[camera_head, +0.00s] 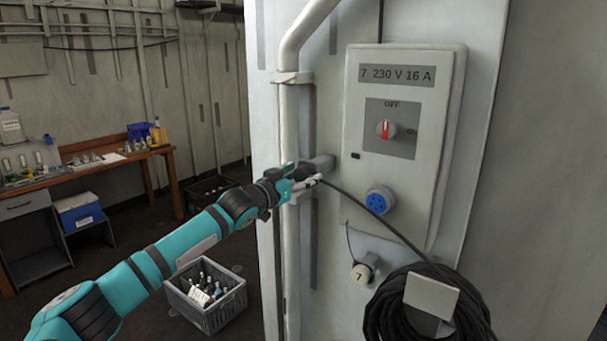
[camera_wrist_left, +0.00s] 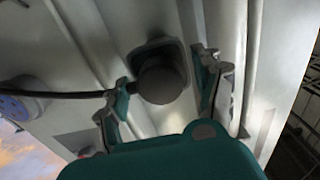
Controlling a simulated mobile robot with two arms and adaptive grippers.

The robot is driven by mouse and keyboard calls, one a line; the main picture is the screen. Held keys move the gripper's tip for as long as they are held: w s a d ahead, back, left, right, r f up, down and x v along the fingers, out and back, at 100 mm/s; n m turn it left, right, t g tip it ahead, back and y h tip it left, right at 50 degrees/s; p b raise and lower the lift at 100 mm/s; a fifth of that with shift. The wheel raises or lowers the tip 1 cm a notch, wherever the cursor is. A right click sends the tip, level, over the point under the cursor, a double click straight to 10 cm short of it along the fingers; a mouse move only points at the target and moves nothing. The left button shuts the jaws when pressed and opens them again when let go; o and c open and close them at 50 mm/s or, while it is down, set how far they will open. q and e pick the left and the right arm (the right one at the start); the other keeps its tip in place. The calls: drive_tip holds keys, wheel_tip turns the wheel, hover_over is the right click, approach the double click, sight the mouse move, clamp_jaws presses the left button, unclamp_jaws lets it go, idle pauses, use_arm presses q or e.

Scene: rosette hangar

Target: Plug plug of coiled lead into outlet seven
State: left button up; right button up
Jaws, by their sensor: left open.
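The outlet panel (camera_head: 403,150), labelled "7 230 V 16 A", is on the pale wall. Its blue round socket (camera_head: 379,200) is low on the panel and uncovered; its edge also shows in the left wrist view (camera_wrist_left: 22,108). The red-marked switch (camera_head: 386,130) points up to OFF. My left gripper (camera_head: 304,182) is open at a grey wall holder (camera_head: 320,163) left of the panel. In the left wrist view the dark round plug (camera_wrist_left: 160,80) sits at the holder, between the open fingers; contact is unclear. Its black lead (camera_head: 375,214) runs to the coil (camera_head: 385,308). My right gripper is out of view.
A round cap marked 7 (camera_head: 361,273) hangs below the panel. A white bracket (camera_head: 432,295) stands in front of the coil. A vertical pipe (camera_head: 289,130) runs beside the holder. A grey crate of bottles (camera_head: 207,312) and a workbench (camera_head: 90,165) stand left.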

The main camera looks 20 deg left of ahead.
sight(300, 178)
use_arm(q)
drive_tip(key=shift+p, duration=0.4)
drive_tip(key=shift+c, duration=0.4)
clamp_jaws()
idle(0.4)
drive_tip(key=shift+s+a+f, duration=0.1)
drive_tip(key=shift+s+a, duration=0.05)
drive_tip(key=shift+s, duration=0.25)
drive_tip(key=shift+b+v, duration=0.35)
drive_tip(key=shift+v, duration=2.25)
